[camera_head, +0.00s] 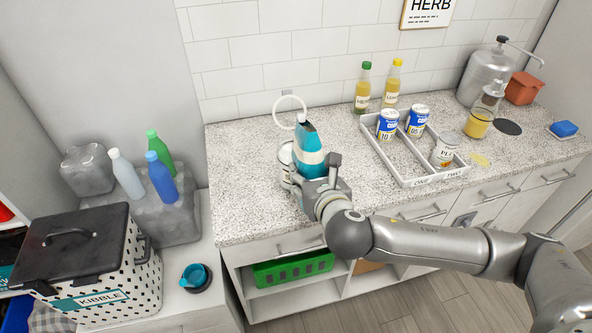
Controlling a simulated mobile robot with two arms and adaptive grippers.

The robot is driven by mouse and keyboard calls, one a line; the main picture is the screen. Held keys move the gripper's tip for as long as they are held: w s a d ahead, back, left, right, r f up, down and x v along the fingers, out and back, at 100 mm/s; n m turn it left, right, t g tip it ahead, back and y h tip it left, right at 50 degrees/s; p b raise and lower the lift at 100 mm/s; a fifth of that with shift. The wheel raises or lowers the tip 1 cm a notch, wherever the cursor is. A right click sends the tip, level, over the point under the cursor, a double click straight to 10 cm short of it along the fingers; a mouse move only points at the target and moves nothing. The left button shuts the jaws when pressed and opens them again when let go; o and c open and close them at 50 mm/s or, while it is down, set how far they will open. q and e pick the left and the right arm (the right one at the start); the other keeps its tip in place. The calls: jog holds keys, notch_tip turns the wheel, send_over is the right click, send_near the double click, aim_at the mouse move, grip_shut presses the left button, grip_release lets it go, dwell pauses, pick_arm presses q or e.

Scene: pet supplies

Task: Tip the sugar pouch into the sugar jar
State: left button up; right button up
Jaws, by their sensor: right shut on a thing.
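A teal pouch (307,140) with a pale band stands out above my right gripper (318,184), over the left part of the speckled counter. My right gripper is shut on this pouch near its lower part. The pouch looks roughly upright with a slight lean. A pale jar (286,158) is just left of the pouch, partly hidden by the pouch and gripper. I cannot tell whether they touch, and I cannot read which jar it is. My left gripper is not in view.
A white divided tray (399,174) with several cans stands right of my gripper. Two bottles (363,88) stand behind it. A white ring (289,110) rises behind the pouch. A kibble bin (95,262) is at left. The counter (239,165) left of the jar is clear.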

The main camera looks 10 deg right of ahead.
jog(key=r+t+b, duration=0.1)
jog(key=b, duration=0.1)
jog(key=t+b, duration=0.2)
jog(key=b, duration=0.1)
jog(key=shift+r+t, duration=0.3)
jog(key=shift+r, duration=0.05)
jog(key=shift+r+t+b, duration=0.3)
jog(key=shift+r+b, duration=0.05)
jog(key=shift+b, duration=0.25)
jog(key=shift+r, duration=0.2)
jog(key=shift+f, duration=0.1)
